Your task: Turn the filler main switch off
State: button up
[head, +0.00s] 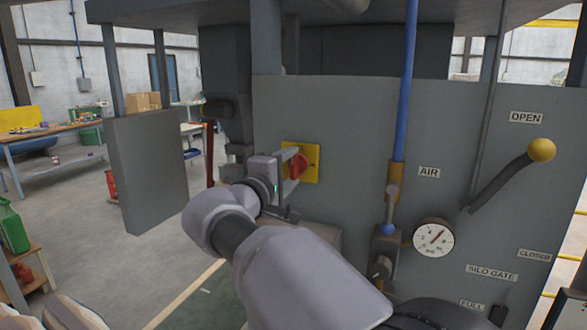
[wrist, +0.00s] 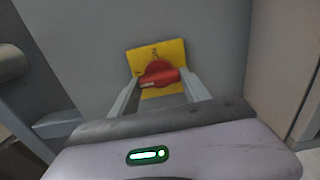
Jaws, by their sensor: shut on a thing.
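The filler main switch is a red rotary knob (head: 297,165) on a yellow plate (head: 314,158), fixed to the grey front panel. In the wrist view the red knob (wrist: 160,74) sits between my two finger tips, with the yellow plate (wrist: 148,54) behind it. The knob's grip looks close to level there, slightly tilted. Small marks on the plate are too blurred to read. My gripper (head: 292,168) reaches the knob from the left and is shut on it; it also shows in the wrist view (wrist: 165,84).
Right of the switch are a blue air pipe (head: 404,90) with a valve lever (head: 390,208), a pressure gauge (head: 433,238) and a yellow-knobbed silo gate lever (head: 541,150). A grey side panel (head: 147,170) stands to the left. The floor beyond is open.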

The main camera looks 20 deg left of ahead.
jog(key=o, duration=1.4)
jog(key=shift+s, duration=0.1)
